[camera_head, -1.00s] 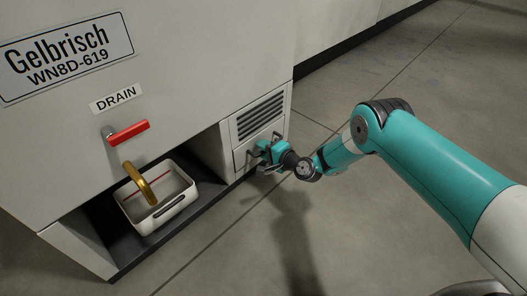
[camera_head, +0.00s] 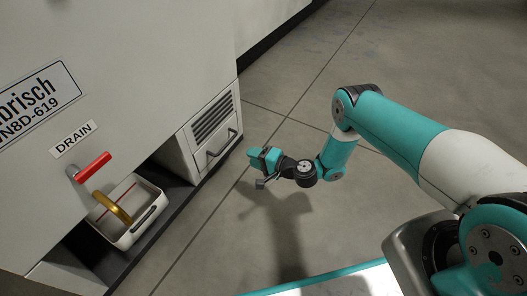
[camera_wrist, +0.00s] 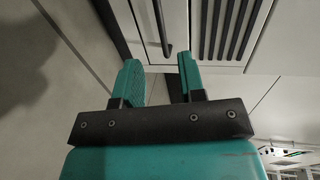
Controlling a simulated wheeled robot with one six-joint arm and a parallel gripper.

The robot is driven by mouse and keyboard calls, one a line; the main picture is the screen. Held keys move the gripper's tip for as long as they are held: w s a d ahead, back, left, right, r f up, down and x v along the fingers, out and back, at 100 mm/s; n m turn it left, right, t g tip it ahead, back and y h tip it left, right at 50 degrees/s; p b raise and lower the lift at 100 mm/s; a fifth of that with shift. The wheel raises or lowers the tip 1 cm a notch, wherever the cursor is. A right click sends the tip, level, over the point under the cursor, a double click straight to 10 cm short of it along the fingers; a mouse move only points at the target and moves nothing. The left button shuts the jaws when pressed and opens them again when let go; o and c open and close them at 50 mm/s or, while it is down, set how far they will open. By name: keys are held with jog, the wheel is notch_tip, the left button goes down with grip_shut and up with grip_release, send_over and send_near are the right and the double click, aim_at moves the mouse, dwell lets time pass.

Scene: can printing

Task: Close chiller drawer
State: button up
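The chiller drawer (camera_head: 215,148) is a light panel with a dark bar handle (camera_head: 222,142), below a slatted vent at the lower right corner of the machine. In the head view its front looks flush with the cabinet. In the wrist view the handle (camera_wrist: 162,28) shows ahead of my fingers, beyond the gap between them. My gripper (camera_head: 258,168) is to the right of the drawer, apart from the handle. In the wrist view my gripper (camera_wrist: 160,78) has its two teal fingers spread with nothing between them.
The machine's open bay holds a white bin (camera_head: 128,212) under a brass drain spout (camera_head: 113,207). A red drain lever (camera_head: 92,166) sits above it. The vent (camera_head: 212,118) is above the drawer. The grey floor (camera_head: 300,85) right of the machine is clear.

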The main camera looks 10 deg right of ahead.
jog(key=p+v, duration=0.1)
jog(key=v, duration=0.2)
jog(key=shift+s+d, duration=0.2)
jog(key=shift+r, duration=0.1)
jog(key=w+a+r+n+g+y+p, duration=0.1)
jog(key=a+r+n+g+p, duration=0.15)
jog(key=r, duration=0.65)
jog(key=w+a+r+n+g+y+p, duration=0.15)
jog(key=r+n, duration=0.25)
jog(key=r, duration=0.4)
jog(key=s+a+r+n+g+h+p, duration=0.1)
jog(key=s+r+n+g, duration=0.15)
jog(key=r, duration=0.65)
jog(key=s+a+r+n+g+h+p, duration=0.1)
jog(key=s+a+r+n+g+h, duration=0.15)
jog(key=r, duration=0.65)
jog(key=s+d+r+n+h+p, duration=0.15)
jog(key=s+d+r, duration=0.25)
jog(key=s+r, duration=0.4)
jog(key=s+d+r+n+g+h+p, duration=0.1)
jog(key=s+d+r+h+p, duration=0.2)
jog(key=s+r, duration=0.45)
jog(key=s+d+r+n+h+p, duration=0.15)
jog(key=s+d+r, duration=0.3)
jog(key=s, duration=0.55)
notch_tip(320, 180, up, 37)
jog(key=p, duration=3.7)
jog(key=shift+a, duration=0.45)
